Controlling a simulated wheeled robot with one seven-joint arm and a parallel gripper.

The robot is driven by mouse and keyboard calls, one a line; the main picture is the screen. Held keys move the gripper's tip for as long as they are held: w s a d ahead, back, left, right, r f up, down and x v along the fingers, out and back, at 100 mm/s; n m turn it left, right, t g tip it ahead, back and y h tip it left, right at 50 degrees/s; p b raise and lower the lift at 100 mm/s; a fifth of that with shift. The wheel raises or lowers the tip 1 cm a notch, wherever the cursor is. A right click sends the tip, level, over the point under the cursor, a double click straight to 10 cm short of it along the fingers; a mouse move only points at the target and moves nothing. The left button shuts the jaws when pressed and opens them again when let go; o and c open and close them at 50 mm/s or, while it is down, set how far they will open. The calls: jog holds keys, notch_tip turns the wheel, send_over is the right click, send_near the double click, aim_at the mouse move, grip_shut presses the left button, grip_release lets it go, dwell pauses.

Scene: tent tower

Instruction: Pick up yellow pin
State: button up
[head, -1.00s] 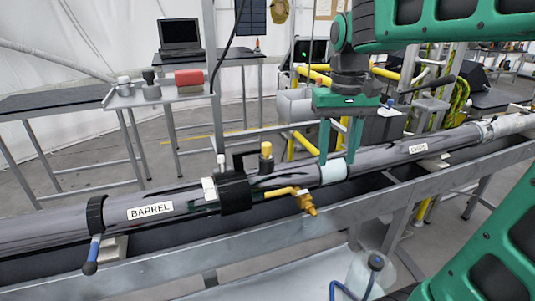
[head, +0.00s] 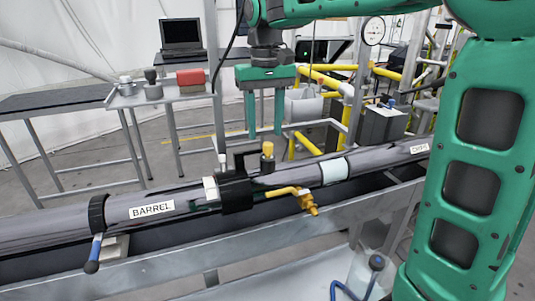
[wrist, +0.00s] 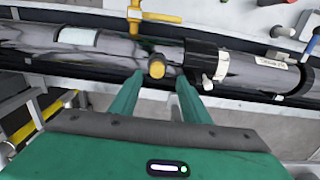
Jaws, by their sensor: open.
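The yellow pin (head: 268,150) is a short upright knob with a yellow top. It stands on the dark pipe just right of the black collar. My gripper (head: 264,134) has two green fingers pointing down, open and empty, above and around the pin's position in the head view; the exact depth gap is hard to tell there. In the wrist view the pin (wrist: 156,66) shows just beyond and between the fingertips (wrist: 160,78), with no visible contact.
The long pipe (head: 380,161) lies along a metal trough. A black collar (head: 236,191), a white fitting (head: 210,189) and a yellow lever valve (head: 306,200) sit close to the pin. A shelf (head: 165,97) with a red box (head: 190,79) stands behind.

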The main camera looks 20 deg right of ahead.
aim_at(268, 143)
jog(key=shift+s+d+f, duration=0.1)
jog(key=shift+d+f, duration=0.05)
jog(key=shift+f, duration=1.25)
jog(key=shift+d+f, duration=0.15)
jog(key=shift+f, duration=1.25)
grip_shut()
